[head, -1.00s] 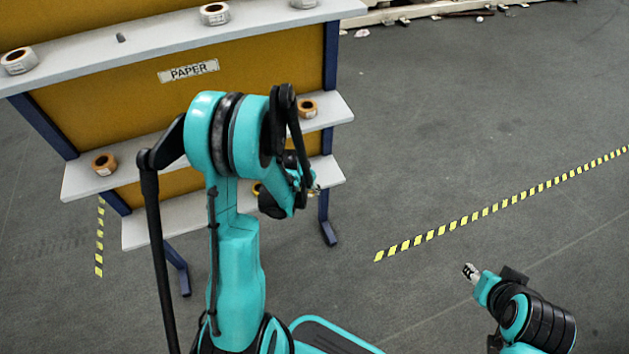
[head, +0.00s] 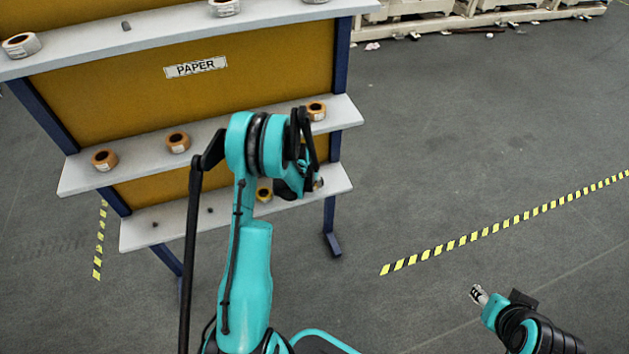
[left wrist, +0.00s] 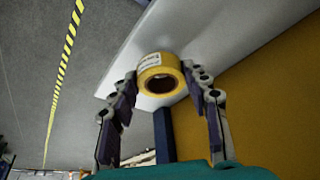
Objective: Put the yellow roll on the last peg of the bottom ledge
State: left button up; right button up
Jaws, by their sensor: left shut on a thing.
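My left gripper (head: 313,187) is at the right end of the bottom ledge (head: 336,181), partly hidden by its own arm. In the left wrist view its fingers (left wrist: 160,88) are shut on a yellow roll (left wrist: 148,62) with a white label, with the pale ledge close behind it. Another yellow roll (head: 264,194) sits on the bottom ledge, left of the gripper. Bare pegs show at the left (head: 155,225) and further along (head: 210,210). I cannot see the last peg, or tell whether the held roll touches it. My right gripper (head: 478,294) is low at the right, away from the shelf.
Brown rolls (head: 104,159) stand on the middle ledge, above the bottom one, and white rolls (head: 21,45) on the top ledge. A PAPER sign (head: 195,67) is on the yellow back panel. The floor right of the shelf is clear except for striped tape (head: 505,222).

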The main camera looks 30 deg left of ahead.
pick_arm(q)
jog(key=w+f, duration=0.1)
jog(key=w+f+b, duration=0.1)
jog(key=w, duration=0.1)
jog(key=shift+a+f, duration=0.2)
jog(key=shift+f, duration=0.1)
jog(key=shift+r, duration=0.15)
jog(key=o, duration=1.3)
